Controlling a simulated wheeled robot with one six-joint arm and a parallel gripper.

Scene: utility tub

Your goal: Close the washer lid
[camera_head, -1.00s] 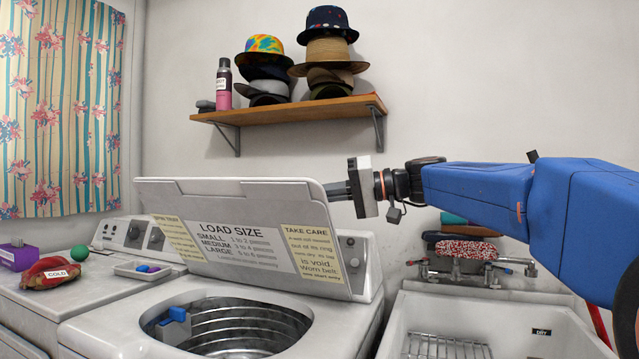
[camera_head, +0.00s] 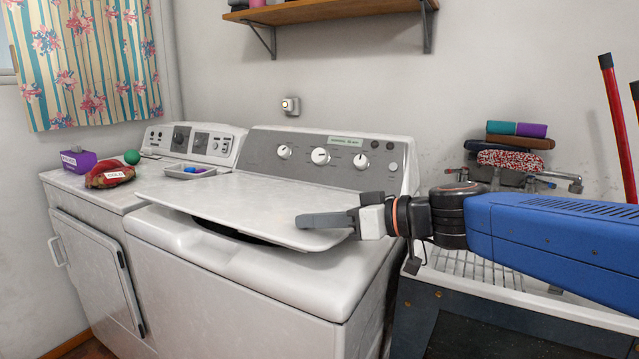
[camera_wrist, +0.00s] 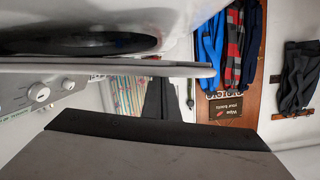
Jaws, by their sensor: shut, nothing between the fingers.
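The washer lid (camera_head: 245,203) is a white panel, swung down nearly flat over the top of the washer (camera_head: 240,262). Its front edge stands a little above the washer top, and a strip of the dark tub opening (camera_head: 228,232) shows under it. My gripper (camera_head: 300,220) is shut and empty, lying at the lid's front right corner, over its upper side. I cannot tell whether it touches the lid. In the wrist view the lid edge (camera_wrist: 150,68) runs across the picture, with the tub opening (camera_wrist: 80,42) beyond it.
The washer's control panel (camera_head: 325,155) with knobs stands behind the lid. At left, another machine (camera_head: 90,190) carries a purple box (camera_head: 78,160), a red bag (camera_head: 108,175) and a green ball (camera_head: 132,157). A sink (camera_head: 500,285) is at right. The air in front of the washer is clear.

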